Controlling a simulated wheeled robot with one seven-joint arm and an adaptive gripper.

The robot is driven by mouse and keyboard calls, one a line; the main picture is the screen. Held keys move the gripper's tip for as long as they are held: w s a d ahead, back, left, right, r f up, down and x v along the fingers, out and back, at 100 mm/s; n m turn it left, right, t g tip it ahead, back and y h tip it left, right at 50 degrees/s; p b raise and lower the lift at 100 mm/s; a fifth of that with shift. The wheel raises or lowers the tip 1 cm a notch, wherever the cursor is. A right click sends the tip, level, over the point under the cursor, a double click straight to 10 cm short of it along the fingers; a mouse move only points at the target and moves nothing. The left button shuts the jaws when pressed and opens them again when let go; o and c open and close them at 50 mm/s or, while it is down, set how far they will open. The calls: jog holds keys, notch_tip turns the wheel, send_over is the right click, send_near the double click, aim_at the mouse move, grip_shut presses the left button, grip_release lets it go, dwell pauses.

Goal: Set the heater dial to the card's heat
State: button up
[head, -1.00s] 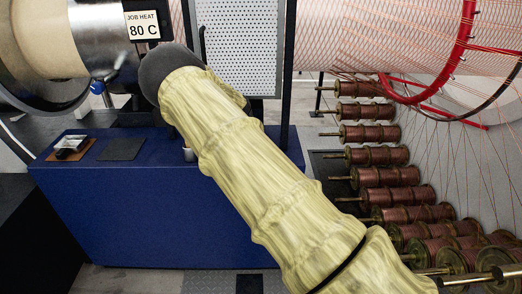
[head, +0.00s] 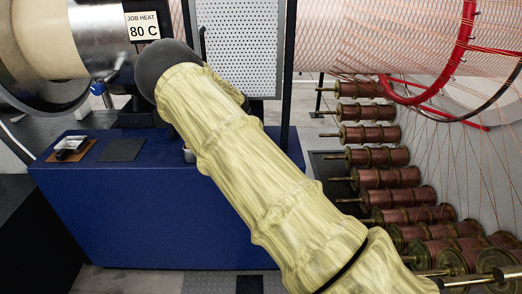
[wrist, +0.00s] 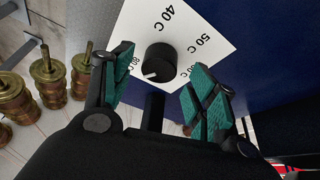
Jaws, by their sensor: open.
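The heater dial is a round black knob (wrist: 160,60) with a white pointer mark, on a white plate (wrist: 205,38) in the wrist view. Printed marks 40 C and 50 C are clear. A mark reading 80 C is partly covered by the left finger, and another is partly hidden by the right finger. The pointer aims toward lower left; I cannot tell exactly which mark it meets. The job heat card (head: 142,25) reads 80 C in the head view. My gripper (wrist: 158,70) is open, its green-padded fingers on either side of the knob; contact is not visible.
A blue cabinet (head: 160,225) carries a dark pad (head: 121,149) and a brown board (head: 72,151) with a small metal item. Copper-wound spools (head: 370,134) line the right, under red hoops and stretched wires. A perforated panel (head: 240,45) stands behind my arm.

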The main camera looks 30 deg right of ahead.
jog(key=s+v, duration=0.1)
jog(key=v, duration=0.9)
jog(key=shift+w, duration=0.5)
jog(key=shift+a, duration=0.1)
